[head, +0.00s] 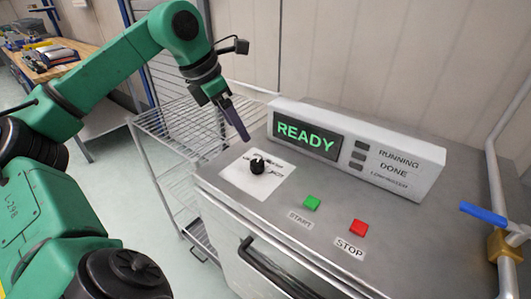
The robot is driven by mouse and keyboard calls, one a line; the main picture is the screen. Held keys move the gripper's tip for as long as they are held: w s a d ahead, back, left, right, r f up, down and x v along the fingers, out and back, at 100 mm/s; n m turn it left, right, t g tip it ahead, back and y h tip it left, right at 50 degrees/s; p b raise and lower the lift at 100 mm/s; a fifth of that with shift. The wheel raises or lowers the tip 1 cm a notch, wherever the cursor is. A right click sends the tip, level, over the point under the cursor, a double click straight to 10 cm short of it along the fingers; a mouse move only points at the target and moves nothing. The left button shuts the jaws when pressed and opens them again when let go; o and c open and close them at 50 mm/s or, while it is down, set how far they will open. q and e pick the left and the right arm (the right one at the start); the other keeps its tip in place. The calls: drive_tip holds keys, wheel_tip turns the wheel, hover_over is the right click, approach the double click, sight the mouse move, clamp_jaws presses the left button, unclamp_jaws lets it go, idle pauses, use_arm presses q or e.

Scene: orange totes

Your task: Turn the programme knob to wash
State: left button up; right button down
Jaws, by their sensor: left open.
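The programme knob (257,166) is a small black knob with a pale pointer mark. It stands on a white label plate (262,182) on the machine's grey metal top. The lettering around the knob is too small to read. My left gripper (243,135) hangs above and behind the knob, a little to its left. It is open and apart from the knob, with nothing seen in it. The display (306,134) reads READY in green. My right gripper does not show.
A green START button (311,202) and a red STOP button (358,228) sit right of the knob. A grey indicator box (400,173) stands behind them. A wire rack (165,130) is at left, a blue-handled valve (485,213) at right.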

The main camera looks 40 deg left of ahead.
sight(257, 162)
use_arm(q)
drive_tip(key=x, duration=1.2)
drive_tip(key=shift+s+d, duration=0.1)
drive_tip(key=shift+s, duration=0.1)
drive_tip(key=shift+f, duration=0.4)
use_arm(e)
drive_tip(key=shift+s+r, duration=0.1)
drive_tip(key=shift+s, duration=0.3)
use_arm(q)
clamp_jaws()
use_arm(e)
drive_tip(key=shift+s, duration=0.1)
